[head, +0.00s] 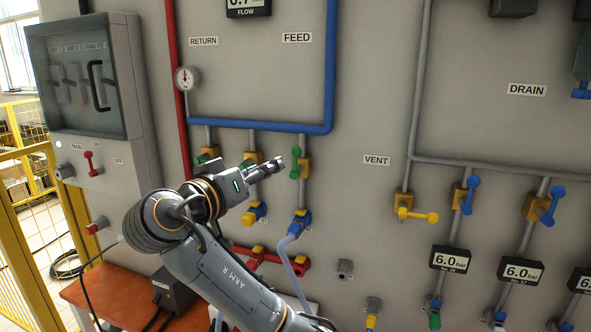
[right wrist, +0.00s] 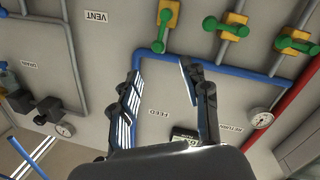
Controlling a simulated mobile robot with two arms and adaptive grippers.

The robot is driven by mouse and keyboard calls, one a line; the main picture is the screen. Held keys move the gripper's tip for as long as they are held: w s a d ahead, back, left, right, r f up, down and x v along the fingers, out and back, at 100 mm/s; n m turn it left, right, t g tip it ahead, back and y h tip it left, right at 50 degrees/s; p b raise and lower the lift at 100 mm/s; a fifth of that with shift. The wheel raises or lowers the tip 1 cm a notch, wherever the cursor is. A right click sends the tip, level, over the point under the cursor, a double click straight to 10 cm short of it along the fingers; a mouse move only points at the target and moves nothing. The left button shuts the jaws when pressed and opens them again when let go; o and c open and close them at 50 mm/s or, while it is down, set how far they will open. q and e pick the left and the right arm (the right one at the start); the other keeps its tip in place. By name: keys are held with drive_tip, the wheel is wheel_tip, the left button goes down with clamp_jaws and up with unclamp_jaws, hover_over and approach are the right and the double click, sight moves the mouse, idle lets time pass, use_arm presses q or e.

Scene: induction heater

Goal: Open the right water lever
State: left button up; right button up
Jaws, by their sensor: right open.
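The right water lever (head: 295,161) is a green handle on a yellow valve under the blue feed pipe in the head view. Its handle lies roughly along its vertical pipe. In the right wrist view, which is upside down, this green lever (right wrist: 161,32) is at the top, beyond the fingertips. My right gripper (head: 273,167) is just left of the lever in the head view, with a visible gap. In the right wrist view my right gripper (right wrist: 162,68) has its fingers apart with nothing between them. My left gripper is not in view.
Two more green levers sit left of it; the middle one (right wrist: 228,27) is turned across its pipe. The blue pipe (head: 265,126) runs just above. A blue hose (head: 290,243) hangs below. Yellow vent (head: 418,215) and blue drain levers (head: 471,194) are to the right.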

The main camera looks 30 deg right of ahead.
sight(294, 151)
drive_tip(key=w+d+m+p, duration=0.1)
drive_tip(key=w+d, duration=0.1)
drive_tip(key=d, duration=0.1)
drive_tip(key=w+d+m+p, duration=0.2)
drive_tip(key=d, duration=0.2)
drive_tip(key=w+d+m+p, duration=0.1)
drive_tip(key=w+d+p, duration=0.1)
drive_tip(key=d, duration=0.1)
drive_tip(key=shift+d+r+g+h, duration=0.2)
drive_tip(key=shift+g+h, duration=0.1)
drive_tip(key=shift+h, duration=0.1)
drive_tip(key=shift+w+d+f+p, duration=0.15)
drive_tip(key=shift+w+d+p, duration=0.2)
drive_tip(key=shift+d+p, duration=0.2)
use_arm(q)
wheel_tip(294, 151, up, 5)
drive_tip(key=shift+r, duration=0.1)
use_arm(e)
drive_tip(key=shift+c, duration=0.4)
